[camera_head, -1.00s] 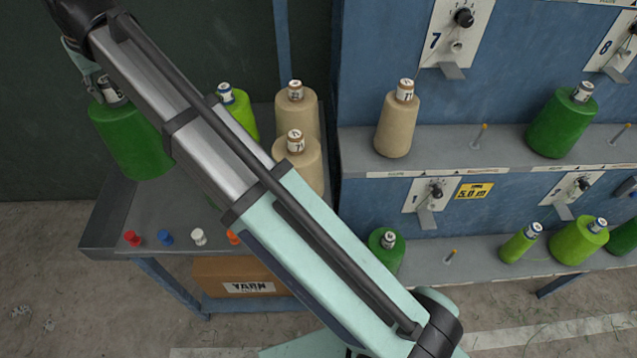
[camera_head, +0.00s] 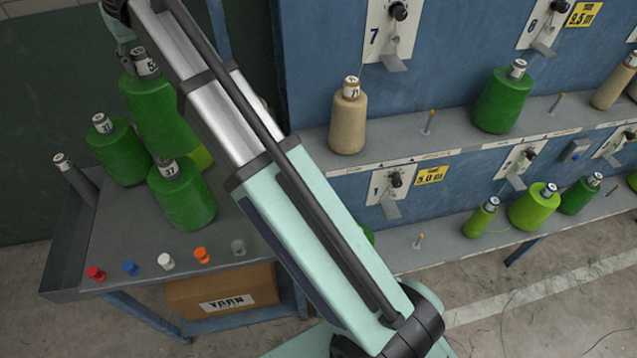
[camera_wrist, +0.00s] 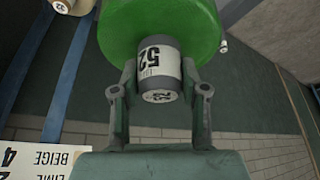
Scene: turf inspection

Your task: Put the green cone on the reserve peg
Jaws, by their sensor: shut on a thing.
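A dark green cone (camera_head: 165,118) hangs under my gripper (camera_head: 128,48) above the grey cart top. In the wrist view my gripper (camera_wrist: 162,85) is shut on the white tube of this green cone (camera_wrist: 155,25), which is labelled 52. Bare pegs with yellowish tips stand on the shelves: on the upper shelf a left peg (camera_head: 430,122) and a right peg (camera_head: 557,103), and on the lower shelf another peg (camera_head: 419,241). I cannot tell which one is the reserve peg.
The cart (camera_head: 70,292) carries other green cones (camera_head: 118,152) (camera_head: 184,198) and several coloured knobs. A beige cone (camera_head: 348,120) and a green cone (camera_head: 503,100) stand on the upper shelf. My arm hides part of the cart and lower shelf. A yarn box (camera_head: 222,292) sits beneath.

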